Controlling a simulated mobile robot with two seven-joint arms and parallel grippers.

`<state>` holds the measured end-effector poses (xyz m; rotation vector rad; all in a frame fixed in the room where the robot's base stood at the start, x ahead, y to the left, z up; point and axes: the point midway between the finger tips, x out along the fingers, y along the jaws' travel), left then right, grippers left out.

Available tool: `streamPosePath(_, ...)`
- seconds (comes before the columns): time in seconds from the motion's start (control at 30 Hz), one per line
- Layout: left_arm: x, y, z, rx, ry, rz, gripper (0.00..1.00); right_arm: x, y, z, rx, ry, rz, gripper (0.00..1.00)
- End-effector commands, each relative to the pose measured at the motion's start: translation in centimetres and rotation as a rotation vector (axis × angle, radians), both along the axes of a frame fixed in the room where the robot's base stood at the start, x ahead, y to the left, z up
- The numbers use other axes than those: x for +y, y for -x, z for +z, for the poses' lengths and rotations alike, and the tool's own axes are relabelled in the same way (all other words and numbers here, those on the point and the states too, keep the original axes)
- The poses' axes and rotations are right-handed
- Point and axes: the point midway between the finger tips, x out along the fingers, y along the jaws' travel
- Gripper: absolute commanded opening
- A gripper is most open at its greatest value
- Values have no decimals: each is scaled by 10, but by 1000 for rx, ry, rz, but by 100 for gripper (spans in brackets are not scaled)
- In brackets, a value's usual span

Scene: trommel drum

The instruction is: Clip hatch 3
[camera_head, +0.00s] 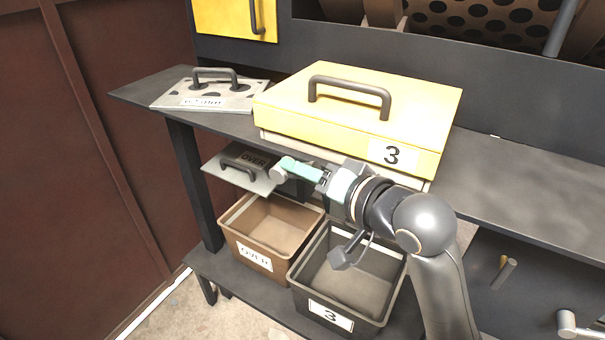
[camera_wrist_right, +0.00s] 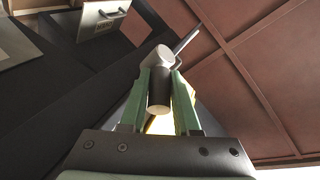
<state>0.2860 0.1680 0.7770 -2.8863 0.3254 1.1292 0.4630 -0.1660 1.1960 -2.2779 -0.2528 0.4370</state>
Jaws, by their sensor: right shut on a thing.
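The yellow hatch 3 (camera_head: 420,105), a slab with a dark bar handle and a "3" label, lies on the dark shelf. My right gripper (camera_head: 300,171) is just below and left of its front edge. Its green fingers (camera_wrist_right: 160,95) are shut on a grey cylindrical piece (camera_wrist_right: 158,90) with a thin rod, which looks like a clip or handle. The piece also shows as a pale round end (camera_head: 279,174) in the head view. Whether it touches the hatch or anything else, I cannot tell. My left gripper is not in view.
A perforated grey plate (camera_head: 165,98) with a handle lies left on the shelf. A grey "OVER" plate (camera_head: 222,168) is below it. A brown "OVER" bin (camera_head: 235,246) and a dark "3" bin (camera_head: 300,285) stand underneath. The shelf's right part (camera_head: 520,190) is clear.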

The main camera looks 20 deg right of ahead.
Motion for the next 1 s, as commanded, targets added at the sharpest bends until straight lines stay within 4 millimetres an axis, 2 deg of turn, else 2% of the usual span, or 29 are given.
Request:
streamPosePath(0.03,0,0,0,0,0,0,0,0,-1,5,10,15,0,0)
streamPosePath(0.4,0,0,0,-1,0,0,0,2,-3,7,103,83,0,0)
streamPosePath(0.87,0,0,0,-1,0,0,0,2,-3,6,113,89,1,0)
streamPosePath(0.9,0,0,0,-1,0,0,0,2,-3,6,113,89,1,33)
streamPosePath(1.0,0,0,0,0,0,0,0,2,-3,6,115,90,1,44)
